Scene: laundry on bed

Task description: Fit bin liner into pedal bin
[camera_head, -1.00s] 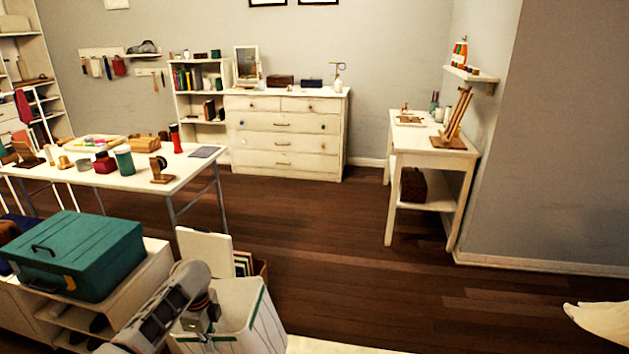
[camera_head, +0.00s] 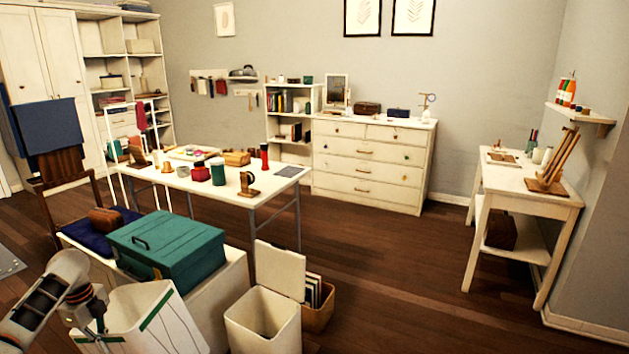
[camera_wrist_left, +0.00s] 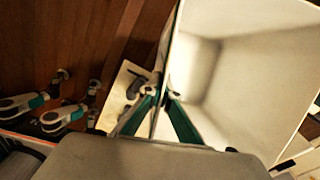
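The white bin liner (camera_head: 150,318), with green edges, hangs open-topped from my left gripper (camera_head: 92,318) at the lower left of the head view. In the left wrist view, the gripper's teal fingers (camera_wrist_left: 163,105) straddle one wall of the liner (camera_wrist_left: 265,75), shut on its rim. I look into the liner's empty inside there. The white pedal bin (camera_head: 262,325) stands on the floor right of the liner. Its lid (camera_head: 280,270) is raised at the back and its mouth is open, with no liner seen inside. The liner is apart from the bin mouth. My right gripper is not in view.
A teal box (camera_head: 165,250) sits on a low white bench (camera_head: 222,290) behind the liner. A basket with frames (camera_head: 318,305) stands right behind the bin. A white table (camera_head: 215,185) holds several small items. The wooden floor to the right is clear.

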